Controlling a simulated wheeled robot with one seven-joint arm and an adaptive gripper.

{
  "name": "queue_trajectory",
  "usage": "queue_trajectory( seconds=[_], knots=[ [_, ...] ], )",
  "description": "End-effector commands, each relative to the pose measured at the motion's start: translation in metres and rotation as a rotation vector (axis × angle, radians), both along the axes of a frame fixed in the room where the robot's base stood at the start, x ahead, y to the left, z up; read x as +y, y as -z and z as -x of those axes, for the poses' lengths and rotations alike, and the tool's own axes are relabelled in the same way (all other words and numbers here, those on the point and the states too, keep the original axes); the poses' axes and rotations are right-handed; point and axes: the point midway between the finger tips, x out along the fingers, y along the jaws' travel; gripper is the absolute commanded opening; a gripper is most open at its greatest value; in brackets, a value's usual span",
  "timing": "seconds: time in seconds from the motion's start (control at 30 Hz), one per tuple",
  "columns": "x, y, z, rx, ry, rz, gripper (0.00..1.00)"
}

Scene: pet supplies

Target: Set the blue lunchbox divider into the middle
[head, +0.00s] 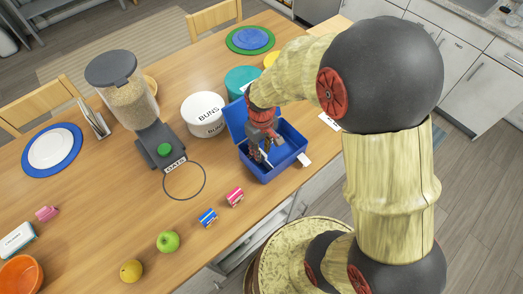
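The blue lunchbox (288,163) stands open on the wooden table, its lid (236,121) raised at the back left. My gripper (262,156) points down into the lunchbox, its fingers below the rim. Thin pale and dark parts show around the fingertips, too small to tell apart. I cannot make out the divider as a separate piece; it may be hidden by my gripper and the box walls. Whether the fingers hold anything is unclear.
A white BUNS canister (204,115) and teal container (241,79) stand behind the lunchbox. An oats dispenser (152,130) is left. Blue-striped (208,217) and pink-striped (235,196) blocks, a green apple (168,241) and a yellow fruit (131,271) lie in front.

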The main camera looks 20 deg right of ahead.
Motion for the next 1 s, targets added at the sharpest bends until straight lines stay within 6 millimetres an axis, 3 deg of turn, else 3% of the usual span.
queue_trajectory(
  seconds=[0.27,0.73,1.0],
  knots=[
    [-0.0002,0.0011,0.0002,0.000,0.000,0.000,0.27],
    [-0.0001,0.0010,0.0004,0.001,0.001,0.000,0.00],
    [-0.0001,0.0009,0.0004,0.001,0.000,0.000,0.00]
  ],
)
